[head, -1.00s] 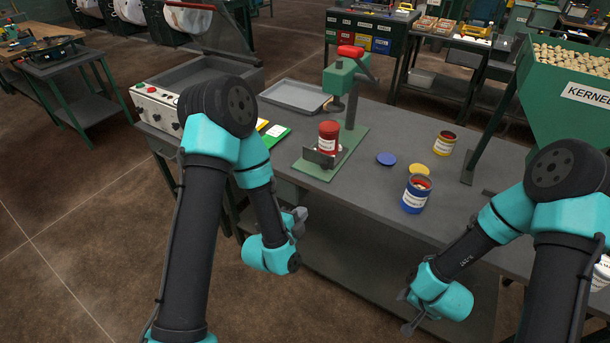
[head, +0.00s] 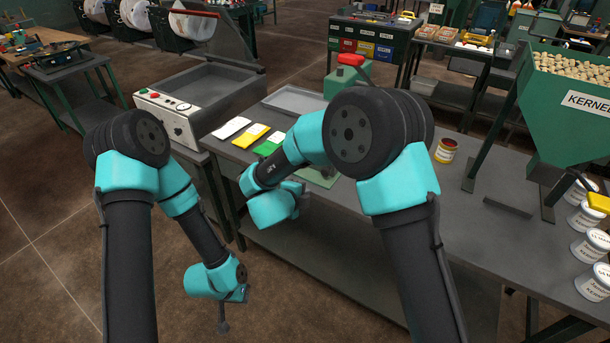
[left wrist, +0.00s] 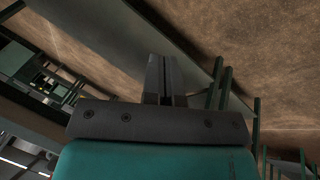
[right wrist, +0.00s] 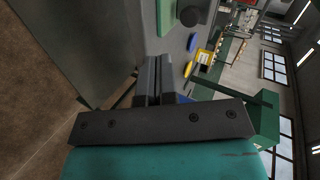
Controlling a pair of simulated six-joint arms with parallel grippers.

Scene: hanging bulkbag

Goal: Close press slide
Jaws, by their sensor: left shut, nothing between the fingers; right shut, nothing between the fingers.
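The green press shows its red handle (head: 350,60) above my right arm and a strip of its green base (head: 318,178) below it. Its middle, with the slide and the red can, is hidden behind my right arm. My right gripper (head: 297,190) is shut and empty at the bench's front edge, near the press base. In the right wrist view its fingers (right wrist: 155,78) are together, with a green part (right wrist: 165,15) at the top. My left gripper (head: 223,318) is shut and empty, low in front of the bench. Its closed fingers show in the left wrist view (left wrist: 164,78).
White, yellow and green packets (head: 255,134) lie left of the press. A grey tray (head: 292,99) lies behind them. White cans (head: 590,245) line the right side.

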